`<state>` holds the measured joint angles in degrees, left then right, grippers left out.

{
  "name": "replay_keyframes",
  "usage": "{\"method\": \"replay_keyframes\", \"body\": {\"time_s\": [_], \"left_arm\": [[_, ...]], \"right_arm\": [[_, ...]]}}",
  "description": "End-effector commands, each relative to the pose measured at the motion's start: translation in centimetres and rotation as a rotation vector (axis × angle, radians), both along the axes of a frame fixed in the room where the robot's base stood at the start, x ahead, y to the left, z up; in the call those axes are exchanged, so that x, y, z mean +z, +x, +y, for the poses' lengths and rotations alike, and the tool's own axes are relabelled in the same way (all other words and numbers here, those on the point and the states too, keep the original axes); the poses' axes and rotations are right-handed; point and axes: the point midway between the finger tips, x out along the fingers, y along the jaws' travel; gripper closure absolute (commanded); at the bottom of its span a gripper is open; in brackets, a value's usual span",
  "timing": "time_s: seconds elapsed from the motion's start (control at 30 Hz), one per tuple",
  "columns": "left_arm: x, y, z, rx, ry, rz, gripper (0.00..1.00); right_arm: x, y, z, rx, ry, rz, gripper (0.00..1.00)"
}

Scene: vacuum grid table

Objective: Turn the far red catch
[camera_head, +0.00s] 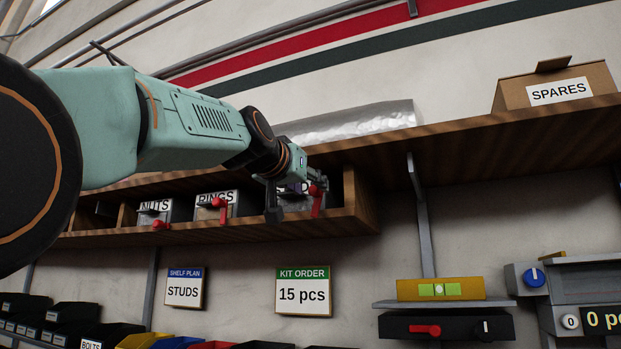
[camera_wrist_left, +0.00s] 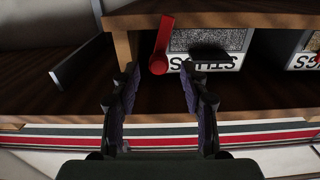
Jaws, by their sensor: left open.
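Three red catches show at the fronts of bins on the wall shelf. The rightmost catch (camera_head: 317,201) is by the STUDS bin and hangs down. The RINGS catch (camera_head: 219,203) and the NUTS catch (camera_head: 161,225) are further left. My left gripper (camera_head: 294,198) is open in front of the STUDS bin, partly hiding its label. In the left wrist view the picture is upside down; the catch (camera_wrist_left: 160,46) shows between and beyond the open fingers (camera_wrist_left: 160,72), with no clear contact. The STUDS bin (camera_wrist_left: 225,45) is behind it. My right gripper is out of view.
The wooden shelf (camera_head: 362,205) has an end wall close to the gripper's right. A SPARES box (camera_head: 558,91) stands on top.

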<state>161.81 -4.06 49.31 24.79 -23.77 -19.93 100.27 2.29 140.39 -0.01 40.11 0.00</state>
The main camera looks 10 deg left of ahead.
Motion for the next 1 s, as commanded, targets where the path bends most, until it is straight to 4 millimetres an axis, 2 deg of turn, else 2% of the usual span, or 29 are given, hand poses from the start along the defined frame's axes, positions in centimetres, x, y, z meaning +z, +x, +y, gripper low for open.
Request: {"method": "replay_keyframes", "body": {"time_s": [0.17,0.47,1.0], "left_arm": [[0.00,1.05,-0.20,-0.001,0.000,0.001,0.55],[-0.09,1.15,-0.21,-0.001,0.000,0.000,0.56],[-0.10,1.14,-0.21,-0.001,0.000,0.000,1.00]], "right_arm": [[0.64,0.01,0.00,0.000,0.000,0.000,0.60],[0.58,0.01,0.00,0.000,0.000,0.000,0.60],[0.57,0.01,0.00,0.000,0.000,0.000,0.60]]}}
